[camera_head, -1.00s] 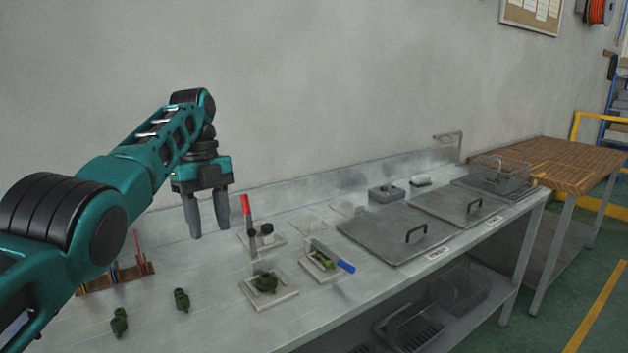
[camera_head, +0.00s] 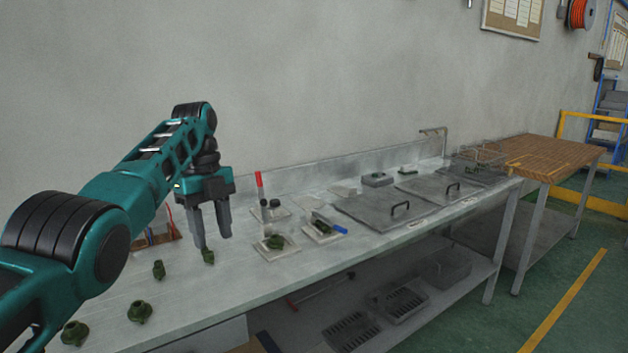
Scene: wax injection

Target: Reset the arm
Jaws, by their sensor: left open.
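My left gripper (camera_head: 213,243) hangs fingers down at the left of the metal workbench, open. A small green part (camera_head: 208,257) shows just below its fingertips; I cannot tell whether they touch it. More green parts lie to the left and front, one (camera_head: 159,270) near my arm, one (camera_head: 140,311) nearer the front and one (camera_head: 75,333) at the lower left. Another plate has a blue-handled clamp (camera_head: 340,229). My right gripper is out of view.
Metal lids (camera_head: 385,208) with handles cover the bench's right half. A small grey box (camera_head: 377,180) stands behind them. A wire basket (camera_head: 480,158) is at the far end, before a wooden table (camera_head: 545,155). A rack (camera_head: 160,232) is partly hidden behind my arm. A wall backs the bench.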

